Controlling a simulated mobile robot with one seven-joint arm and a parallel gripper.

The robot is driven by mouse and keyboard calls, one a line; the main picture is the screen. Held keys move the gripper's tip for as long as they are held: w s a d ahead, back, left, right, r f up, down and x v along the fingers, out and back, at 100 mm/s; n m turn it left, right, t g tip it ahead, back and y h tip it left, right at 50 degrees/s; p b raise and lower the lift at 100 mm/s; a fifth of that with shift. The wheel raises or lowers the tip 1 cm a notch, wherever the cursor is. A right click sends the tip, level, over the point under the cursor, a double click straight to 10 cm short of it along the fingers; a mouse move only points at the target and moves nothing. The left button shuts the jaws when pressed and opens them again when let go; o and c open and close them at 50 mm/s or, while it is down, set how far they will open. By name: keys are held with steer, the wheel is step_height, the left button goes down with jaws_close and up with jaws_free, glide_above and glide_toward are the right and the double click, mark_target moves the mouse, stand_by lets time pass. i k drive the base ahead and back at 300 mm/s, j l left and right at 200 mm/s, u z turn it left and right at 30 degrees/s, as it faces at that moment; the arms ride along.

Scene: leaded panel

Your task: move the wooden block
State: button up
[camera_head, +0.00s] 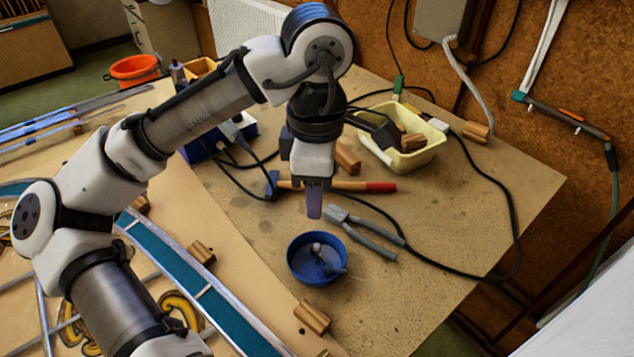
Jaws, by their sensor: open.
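Several small wooden blocks are in view, and I cannot tell which one the task means. One wooden block (312,317) lies at the front by the leaded panel (215,300). Two more, a middle block (202,252) and a far block (140,203), lie along the panel's edge. Another block (347,158) is behind my gripper, partly hidden by it. One block (413,142) is in the cream tray (420,160), and one (477,131) is right of it. My gripper (314,207) is open, pointing down above the table, behind the blue bowl (317,259), with no block visible in it.
A hammer (350,186) lies behind my gripper, and grey-handled pliers (365,235) lie to its right. A black cable (512,215) loops over the right side of the table. A blue box (240,130) stands behind my arm. The table's front right is clear.

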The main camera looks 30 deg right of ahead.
mark_target(204, 256)
steer(key=k, duration=1.5)
